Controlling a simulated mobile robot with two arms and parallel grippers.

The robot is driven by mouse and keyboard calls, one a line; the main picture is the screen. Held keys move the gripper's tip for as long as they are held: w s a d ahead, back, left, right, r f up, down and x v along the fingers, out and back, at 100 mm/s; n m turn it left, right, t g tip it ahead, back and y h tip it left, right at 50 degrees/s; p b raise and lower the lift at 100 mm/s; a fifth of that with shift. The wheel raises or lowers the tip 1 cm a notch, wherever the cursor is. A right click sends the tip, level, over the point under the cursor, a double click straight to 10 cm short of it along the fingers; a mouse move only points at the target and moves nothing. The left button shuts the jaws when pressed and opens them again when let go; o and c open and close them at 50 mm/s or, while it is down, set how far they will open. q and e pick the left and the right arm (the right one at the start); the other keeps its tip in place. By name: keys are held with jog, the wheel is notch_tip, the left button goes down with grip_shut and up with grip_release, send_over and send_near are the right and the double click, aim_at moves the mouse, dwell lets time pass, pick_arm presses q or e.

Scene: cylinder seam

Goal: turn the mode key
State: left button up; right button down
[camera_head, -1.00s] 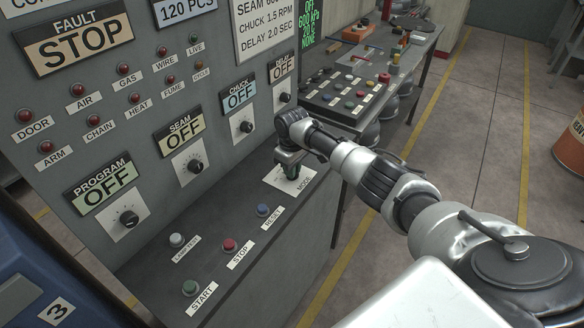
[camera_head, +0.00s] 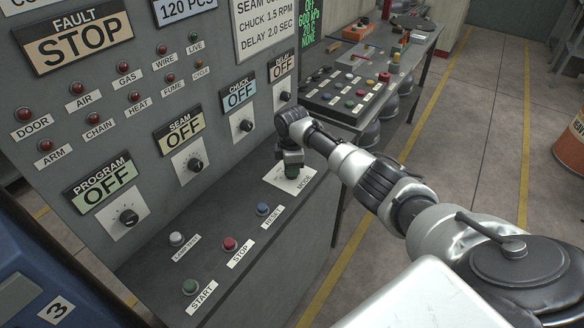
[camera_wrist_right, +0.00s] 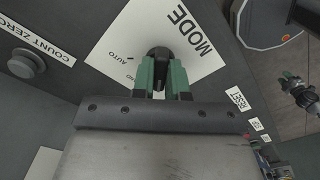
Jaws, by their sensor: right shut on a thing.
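The mode key is a small dark knob (camera_wrist_right: 158,54) on a white plate labelled MODE (camera_head: 300,180); the plate also shows in the right wrist view (camera_wrist_right: 125,35). AUTO and part of another word are printed on it. My right gripper (camera_head: 292,171) points down at the plate on the sloped desk of the cabinet. Its green fingers (camera_wrist_right: 161,72) are shut on the knob from both sides. In the head view the gripper hides the knob. My left gripper is not in view.
START (camera_head: 190,287), STOP (camera_head: 229,244), RESET (camera_head: 263,209) and lamp test (camera_head: 177,239) buttons sit left of the MODE plate. The upright panel with dials and OFF displays rises behind. A COUNT ZERO button (camera_wrist_right: 24,64) lies close by. A bench (camera_head: 372,110) stands beyond.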

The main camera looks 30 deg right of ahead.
jog(key=shift+r+n, duration=0.1)
jog(key=shift+n, duration=0.4)
jog(key=c, duration=1.1)
grip_release()
jog(key=shift+c, duration=0.2)
notch_tip(320, 180, up, 11)
jog(key=b, duration=0.2)
jog(key=shift+f, duration=0.25)
